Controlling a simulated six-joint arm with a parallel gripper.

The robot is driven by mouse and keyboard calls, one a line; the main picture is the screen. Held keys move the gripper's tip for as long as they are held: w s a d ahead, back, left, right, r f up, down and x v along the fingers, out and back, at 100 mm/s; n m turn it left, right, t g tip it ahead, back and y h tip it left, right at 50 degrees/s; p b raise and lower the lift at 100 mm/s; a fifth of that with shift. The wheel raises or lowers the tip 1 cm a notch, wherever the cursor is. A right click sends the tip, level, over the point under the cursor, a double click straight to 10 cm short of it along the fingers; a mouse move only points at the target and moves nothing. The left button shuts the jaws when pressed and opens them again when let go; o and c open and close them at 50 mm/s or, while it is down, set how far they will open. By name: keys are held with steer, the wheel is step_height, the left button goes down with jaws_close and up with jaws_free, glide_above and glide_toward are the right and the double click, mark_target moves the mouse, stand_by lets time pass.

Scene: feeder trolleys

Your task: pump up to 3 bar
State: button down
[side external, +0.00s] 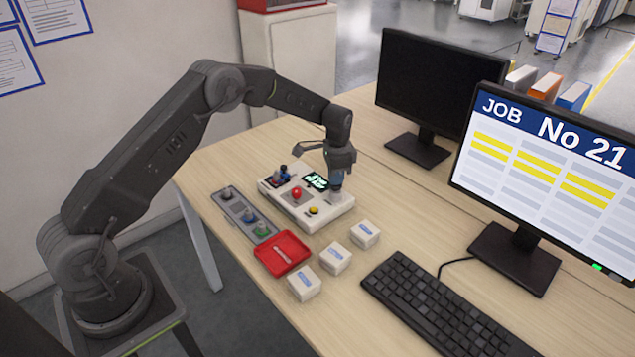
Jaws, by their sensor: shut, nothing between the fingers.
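A white control box (323,215) sits on the wooden table. It carries a red round knob or button (297,193), a yellow button (313,211), a small dark display with green-white digits (316,182), and dark and blue parts (283,174) at its far left corner. The digits are too small to read. My gripper (337,188) points down over the right end of the box, at or just above its surface; I cannot tell whether it touches. The gripper is shut and holds nothing. What lies directly under its fingertips is hidden.
A grey strip with several knobs (237,208) and a red tray (269,262) lie beside the box. Three white boxes (304,296) (336,257) (365,233) stand in front. A keyboard (440,305) and two monitors (425,85) (545,165) occupy the right.

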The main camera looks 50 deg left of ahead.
steer(key=shift+r, duration=1.25)
stand_by(1.2)
